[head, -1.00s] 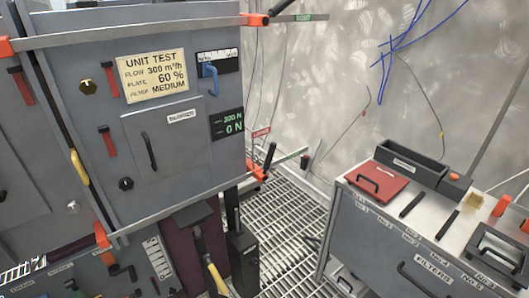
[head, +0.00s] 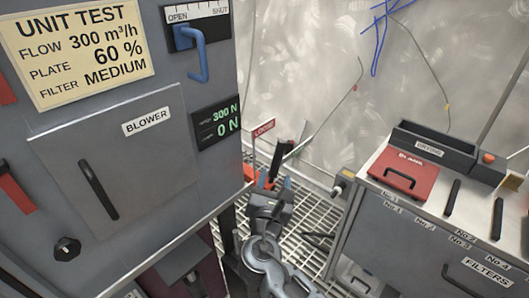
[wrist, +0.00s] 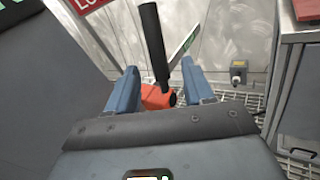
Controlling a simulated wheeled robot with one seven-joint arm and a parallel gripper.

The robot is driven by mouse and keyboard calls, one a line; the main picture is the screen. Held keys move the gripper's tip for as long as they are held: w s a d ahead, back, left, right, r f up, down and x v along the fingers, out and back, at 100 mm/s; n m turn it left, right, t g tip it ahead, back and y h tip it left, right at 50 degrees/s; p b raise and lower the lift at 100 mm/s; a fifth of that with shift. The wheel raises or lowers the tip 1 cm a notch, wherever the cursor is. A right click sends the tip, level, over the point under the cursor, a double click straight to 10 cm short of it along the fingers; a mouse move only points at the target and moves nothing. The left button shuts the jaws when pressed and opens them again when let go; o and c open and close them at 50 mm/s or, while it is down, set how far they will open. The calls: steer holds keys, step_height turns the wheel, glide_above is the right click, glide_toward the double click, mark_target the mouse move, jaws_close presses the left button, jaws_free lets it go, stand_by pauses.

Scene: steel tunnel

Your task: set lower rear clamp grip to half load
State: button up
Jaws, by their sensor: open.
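The lower rear clamp has an orange body (head: 250,174) at the cabinet's lower right edge, with a black handle (head: 277,158). In the wrist view the orange body (wrist: 157,98) sits between my fingers, and the black handle (wrist: 153,45) rises beyond it. A pale scale strip with green (wrist: 184,45) slants beside the handle. My gripper (head: 274,181) is open with blue fingers, at the clamp; it also shows in the wrist view (wrist: 159,70). I cannot tell whether the fingers touch it. The readout (head: 218,124) shows 300 N above 0 N. A red LOOSE sign (head: 264,129) stands by the clamp.
The grey cabinet (head: 150,215) with its BLOWER door (head: 118,165) fills the left. A filter bench (head: 415,235) stands at the right, with a red BLANK plate (head: 404,174) and a grey bin (head: 432,148) on it. Grating floor (head: 310,215) lies between them.

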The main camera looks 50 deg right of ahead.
mark_target(277, 157)
steer(key=shift+w+d+r, duration=0.3)
steer(key=shift+w+d, duration=0.3)
steer(key=shift+w, duration=0.05)
steer(key=x, duration=0.7)
steer(key=shift+c, duration=0.5)
steer(key=shift+s, duration=0.1)
jaws_close()
